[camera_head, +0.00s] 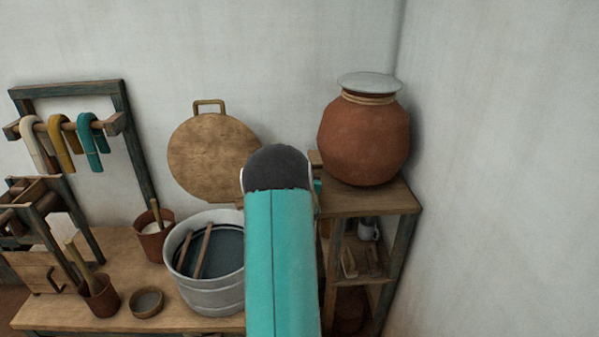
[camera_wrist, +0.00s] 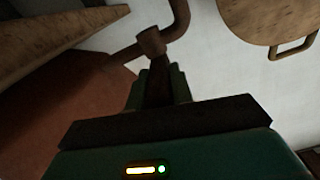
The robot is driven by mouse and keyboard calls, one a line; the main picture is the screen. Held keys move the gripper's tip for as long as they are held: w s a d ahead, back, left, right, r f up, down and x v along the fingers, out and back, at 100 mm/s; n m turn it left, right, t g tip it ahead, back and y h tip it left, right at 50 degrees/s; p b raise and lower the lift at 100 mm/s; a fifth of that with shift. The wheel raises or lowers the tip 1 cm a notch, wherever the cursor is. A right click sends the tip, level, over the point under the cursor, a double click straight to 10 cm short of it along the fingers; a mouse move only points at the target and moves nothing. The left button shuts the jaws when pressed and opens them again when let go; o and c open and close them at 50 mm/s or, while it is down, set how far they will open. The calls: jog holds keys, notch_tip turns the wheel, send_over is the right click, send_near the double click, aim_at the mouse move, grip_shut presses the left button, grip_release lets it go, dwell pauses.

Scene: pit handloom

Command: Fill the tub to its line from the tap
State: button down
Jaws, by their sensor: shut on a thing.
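The grey metal tub (camera_head: 212,297) stands on the bench in the head view, partly behind my teal arm. Dark liquid or a dark inner surface shows inside it, with two wooden sticks across it; I cannot make out a fill line. In the wrist view a brown tap (camera_wrist: 152,42) with a curved pipe shows beyond my fingers, beside a reddish-brown surface. My gripper (camera_wrist: 158,85) is shut on a dark upright piece below the tap's collar, which looks like its handle. The head view hides the tap and my gripper behind my arm. Running water is not visible.
A clay pot (camera_head: 364,140) with a pale lid stands on a wooden shelf stand (camera_head: 372,202) at right. A round wooden board (camera_head: 212,155) leans on the wall. Small pots (camera_head: 100,297) and a bowl (camera_head: 146,302) crowd the bench left of the tub.

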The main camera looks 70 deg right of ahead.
jog(key=c, duration=1.2)
grip_release()
jog(key=shift+c, duration=0.2)
jog(key=v, duration=1.3)
jog(key=shift+s+a, duration=0.2)
jog(key=shift+a, duration=0.15)
jog(key=shift+f, duration=0.1)
